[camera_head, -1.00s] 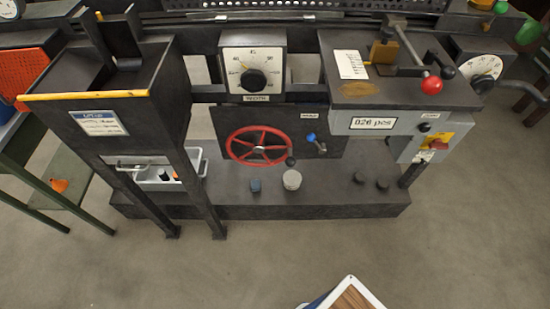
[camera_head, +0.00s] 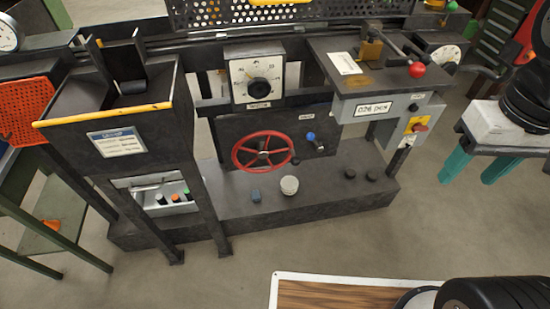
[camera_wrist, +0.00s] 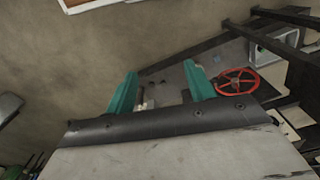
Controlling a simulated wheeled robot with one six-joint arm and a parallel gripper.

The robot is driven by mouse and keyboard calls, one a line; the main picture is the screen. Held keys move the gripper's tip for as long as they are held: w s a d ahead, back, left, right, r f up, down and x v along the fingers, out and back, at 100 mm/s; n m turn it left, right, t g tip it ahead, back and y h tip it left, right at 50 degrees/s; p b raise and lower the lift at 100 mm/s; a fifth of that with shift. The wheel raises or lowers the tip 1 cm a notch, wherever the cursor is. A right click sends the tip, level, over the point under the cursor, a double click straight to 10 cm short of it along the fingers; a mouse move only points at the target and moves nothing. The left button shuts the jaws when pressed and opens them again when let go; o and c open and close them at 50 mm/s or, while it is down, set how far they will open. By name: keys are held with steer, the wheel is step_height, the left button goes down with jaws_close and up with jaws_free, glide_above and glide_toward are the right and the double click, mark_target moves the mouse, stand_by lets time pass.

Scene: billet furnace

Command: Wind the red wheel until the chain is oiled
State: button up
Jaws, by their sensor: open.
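The red wheel (camera_head: 263,151) is a spoked handwheel with a dark crank knob, upright on a dark panel of the machine below the round dial (camera_head: 257,79). It also shows in the wrist view (camera_wrist: 237,83), right of my gripper. My gripper (camera_wrist: 163,90) has two teal fingers set apart with nothing held between them. In the head view the teal fingers (camera_head: 475,165) hang at the right, well apart from the wheel. No chain can be made out clearly.
A blue-handled lever (camera_head: 312,137) sits right of the wheel. A white cylinder (camera_head: 289,185) and a small blue block (camera_head: 255,195) are on the machine's base. A hopper (camera_head: 110,115) with a yellow bar stands at the left.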

steer(key=w+a+f+n+g, duration=0.1)
steer(key=w+a+f+g, duration=0.1)
steer(key=w+a+f, duration=0.45)
steer(key=t+y, duration=0.5)
steer(key=t, duration=1.4)
glide_toward(293, 154)
steer(key=w+f, duration=0.1)
steer(key=w, duration=0.1)
steer(key=shift+w+a+r, duration=0.1)
steer(key=shift+w+a, duration=0.25)
steer(key=shift+w, duration=0.15)
steer(key=x, duration=0.7)
